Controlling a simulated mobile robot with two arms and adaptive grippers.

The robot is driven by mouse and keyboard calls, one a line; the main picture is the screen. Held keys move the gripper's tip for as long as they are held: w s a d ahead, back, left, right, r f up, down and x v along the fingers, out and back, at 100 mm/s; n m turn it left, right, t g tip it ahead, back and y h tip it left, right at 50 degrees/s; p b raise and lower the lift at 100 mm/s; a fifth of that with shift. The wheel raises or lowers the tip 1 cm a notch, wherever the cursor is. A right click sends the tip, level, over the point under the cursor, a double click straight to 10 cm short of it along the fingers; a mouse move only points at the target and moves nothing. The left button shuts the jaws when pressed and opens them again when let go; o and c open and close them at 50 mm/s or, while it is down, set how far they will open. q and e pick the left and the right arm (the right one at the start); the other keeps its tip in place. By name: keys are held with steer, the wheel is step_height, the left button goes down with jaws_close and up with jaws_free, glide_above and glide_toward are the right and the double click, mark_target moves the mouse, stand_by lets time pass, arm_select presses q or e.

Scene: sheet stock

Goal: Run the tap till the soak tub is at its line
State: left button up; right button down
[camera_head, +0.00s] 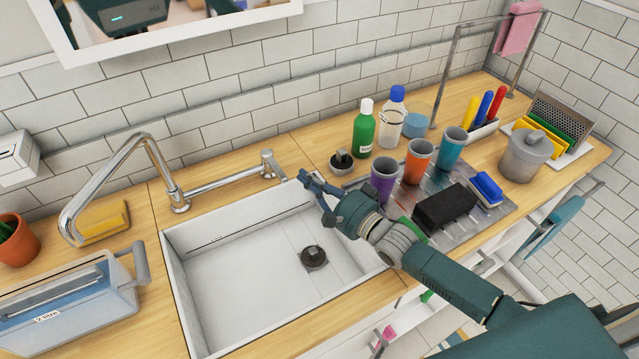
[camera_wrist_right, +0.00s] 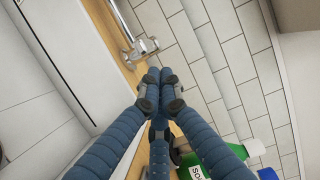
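The metal tap (camera_head: 135,150) stands behind the white sink basin, its spout swung left over the counter. Its lever (camera_head: 268,163) lies at the right end of a pipe and shows in the right wrist view (camera_wrist_right: 147,44). I take the white basin (camera_head: 215,285) as the soak tub; a thin dark line (camera_head: 210,241) shows on its back wall. No water is visible in it or from the spout. A dark round fitting (camera_head: 313,257) sits on its floor. My right gripper (camera_head: 306,177) is empty near the lever, apart from it, fingertips together. My left gripper is out of view.
A blue-white container (camera_head: 70,305) and yellow sponge (camera_head: 105,222) stand left of the basin. A dark stopper (camera_head: 341,162), green bottle (camera_head: 364,130), white bottle (camera_head: 392,120) and several cups, including a purple one (camera_head: 383,178), crowd the right counter.

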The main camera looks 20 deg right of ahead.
mark_target(274, 166)
steer(key=x, duration=0.3)
steer(key=shift+w+a, duration=0.15)
steer(key=shift+w, duration=0.1)
steer(key=shift+s+a+p, duration=0.25)
steer(key=shift+a+p, duration=0.1)
steer(key=shift+a, duration=0.25)
steer(key=shift+s, duration=0.15)
